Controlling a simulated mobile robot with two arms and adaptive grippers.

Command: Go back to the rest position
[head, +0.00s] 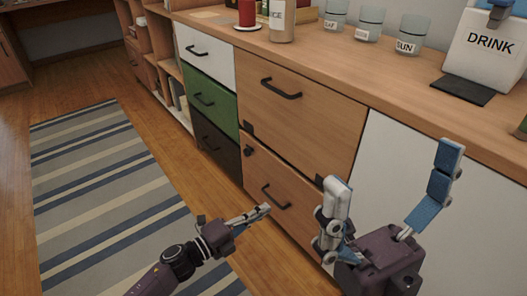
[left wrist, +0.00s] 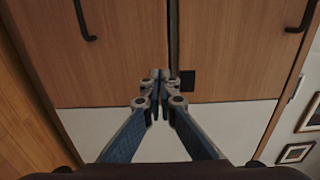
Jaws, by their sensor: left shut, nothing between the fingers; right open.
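My left gripper (head: 262,212) is shut and empty, low in front of the wooden drawers in the head view. It also shows in the left wrist view (left wrist: 157,75), with its fingertips together before the wooden fronts. My right gripper (head: 392,185) is open and empty at the lower right of the head view, its two fingers spread wide and pointing up, in front of the white cabinet front.
The cabinet has a white drawer (head: 207,55), a green drawer (head: 209,98) and wooden drawers (head: 300,105), all with black handles. On the counter stand several glasses, a bottle (head: 282,20) and a DRINK box (head: 485,48). A striped rug (head: 95,180) lies on open floor at left.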

